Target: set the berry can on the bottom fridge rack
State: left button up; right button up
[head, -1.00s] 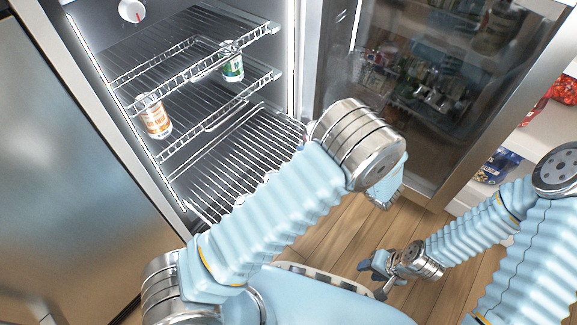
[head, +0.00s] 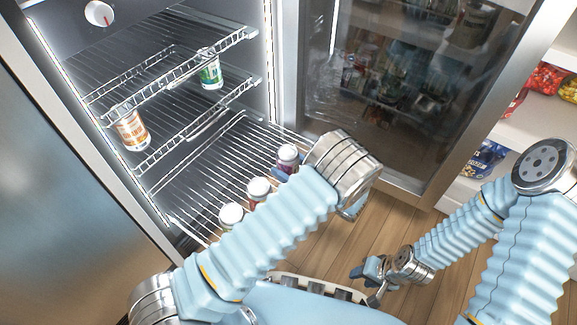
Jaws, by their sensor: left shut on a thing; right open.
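My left gripper (head: 281,172) is mostly hidden behind my own wrist. It is shut on a white-lidded can with a dark purplish label, which I take as the berry can (head: 288,156). This can is at the right front of the bottom fridge rack (head: 205,170); whether its base touches the rack is hidden. Two more white-lidded cans, a reddish one (head: 257,188) and another (head: 231,216), stand along the rack's front, partly covered by my forearm. My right gripper (head: 368,279) is open and empty, low over the wooden floor.
An orange-labelled can (head: 132,130) and a green-labelled can (head: 209,70) stand on racks higher up. The fridge door (head: 400,100) is open at right. Shelves with snack bags (head: 545,78) lie beyond it. The bottom rack's middle and back look clear.

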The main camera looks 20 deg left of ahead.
pick_arm(q)
jog(key=shift+f, duration=0.15)
jog(key=o, duration=1.5)
jog(key=shift+s+d+r, duration=0.1)
jog(key=shift+d+r, duration=0.1)
jog(key=v, duration=1.1)
jog(key=shift+s+d+p, duration=0.15)
jog(key=shift+d+p, duration=0.15)
jog(key=shift+p, duration=0.1)
